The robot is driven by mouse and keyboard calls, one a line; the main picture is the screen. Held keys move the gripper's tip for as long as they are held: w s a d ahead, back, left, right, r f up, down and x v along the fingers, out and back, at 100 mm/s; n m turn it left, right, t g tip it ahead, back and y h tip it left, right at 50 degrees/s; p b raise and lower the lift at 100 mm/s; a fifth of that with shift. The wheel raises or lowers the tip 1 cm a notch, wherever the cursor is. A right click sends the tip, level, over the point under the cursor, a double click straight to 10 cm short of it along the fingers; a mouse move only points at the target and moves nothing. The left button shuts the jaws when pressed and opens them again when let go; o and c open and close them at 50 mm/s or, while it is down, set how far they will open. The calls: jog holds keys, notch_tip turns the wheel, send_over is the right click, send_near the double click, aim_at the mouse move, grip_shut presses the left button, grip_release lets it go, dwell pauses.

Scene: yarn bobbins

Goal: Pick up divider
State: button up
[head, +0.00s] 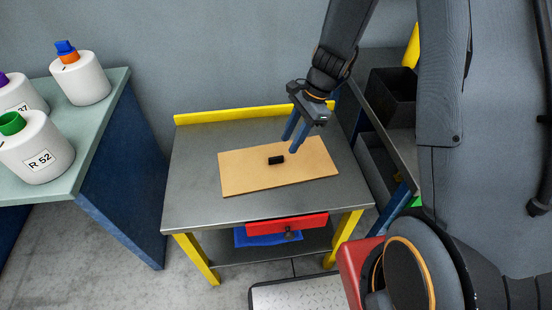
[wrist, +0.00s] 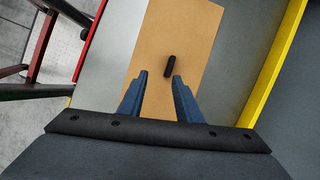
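The divider looks to be a flat tan board (head: 240,180) lying on the grey metal table, with a small black block like a handle (head: 276,160) near its middle. In the wrist view the tan board (wrist: 185,30) runs up the picture, and the black block (wrist: 170,66) lies just beyond the fingertips, nearer the right one. My gripper (head: 291,143) has two blue fingers and is above the board, up and right of the block in the head view. In the wrist view my gripper (wrist: 160,75) is open, with nothing between its fingers.
The table (head: 190,190) has a yellow back rail (head: 240,115) and a red drawer front (head: 286,224). A counter at left (head: 90,120) holds white bobbins, one marked R 52 (head: 38,153). Dark bins (head: 390,97) stand on a rack at right. Bare table surrounds the board.

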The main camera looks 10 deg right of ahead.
aim_at(277, 157)
jog(key=shift+w+a+f+m+p, duration=0.4)
jog(key=shift+a+f, duration=0.2)
jog(key=shift+f, duration=0.85)
jog(key=shift+w+a+f+m+p, duration=0.25)
jog(key=shift+a+f+p, duration=0.35)
jog(key=shift+f, duration=0.9)
jog(key=shift+w+a+f+m+p, duration=0.3)
jog(key=shift+a+f, duration=0.35)
jog(key=shift+f, duration=0.8)
grip_shut()
